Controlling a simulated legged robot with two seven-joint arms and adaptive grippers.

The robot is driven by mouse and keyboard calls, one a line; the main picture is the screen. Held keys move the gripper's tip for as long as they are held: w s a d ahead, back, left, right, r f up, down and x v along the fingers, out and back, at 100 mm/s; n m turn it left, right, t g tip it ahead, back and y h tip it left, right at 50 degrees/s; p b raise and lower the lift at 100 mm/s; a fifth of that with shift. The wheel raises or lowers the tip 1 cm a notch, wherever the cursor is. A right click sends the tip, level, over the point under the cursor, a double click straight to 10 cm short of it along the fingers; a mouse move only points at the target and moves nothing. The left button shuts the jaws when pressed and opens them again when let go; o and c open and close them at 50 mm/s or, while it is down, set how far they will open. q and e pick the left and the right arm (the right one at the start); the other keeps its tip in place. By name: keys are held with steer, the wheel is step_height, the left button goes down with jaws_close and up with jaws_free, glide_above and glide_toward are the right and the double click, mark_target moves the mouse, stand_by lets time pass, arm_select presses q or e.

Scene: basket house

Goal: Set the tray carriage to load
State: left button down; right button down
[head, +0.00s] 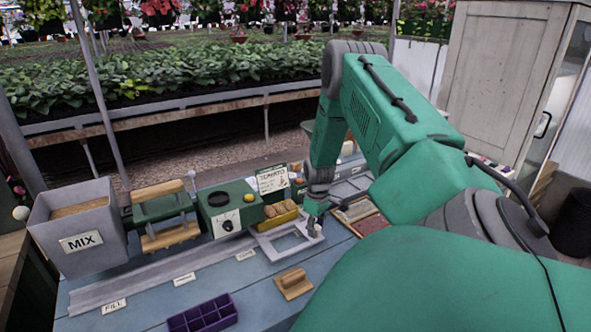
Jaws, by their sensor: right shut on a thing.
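The tray carriage (272,253) is a pale grey open frame at the right end of a long flat rail (150,281) on the blue-grey bench. My right gripper (314,226) reaches down to the carriage's right side and is shut on it, though its fingertips are small and partly hidden. Small white labels stand along the rail's front: FILL (113,305) at the left, one too small to read (184,279) in the middle, and another (245,255) near the carriage. Any label to the right of the carriage is hard to make out. My left gripper is out of view.
A grey MIX hopper (98,261), a green unit with wooden bars (163,208) and a green dial box (227,208) line the rail's back. A yellow bin (280,220) sits behind the carriage. A purple cell tray (203,315) and wooden block (294,284) lie in front.

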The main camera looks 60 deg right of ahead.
steer(key=s+d, duration=0.1)
steer(key=d, duration=0.1)
steer(key=s+d, duration=0.1)
steer(key=d, duration=0.1)
steer(key=s+d, duration=0.1)
steer(key=d, duration=0.1)
steer(key=shift+s+d+r, duration=0.1)
steer(key=shift+s, duration=0.1)
steer(key=shift+d, duration=0.1)
steer(key=c, duration=1.2)
jaws_free()
steer(key=shift+s+d, duration=0.1)
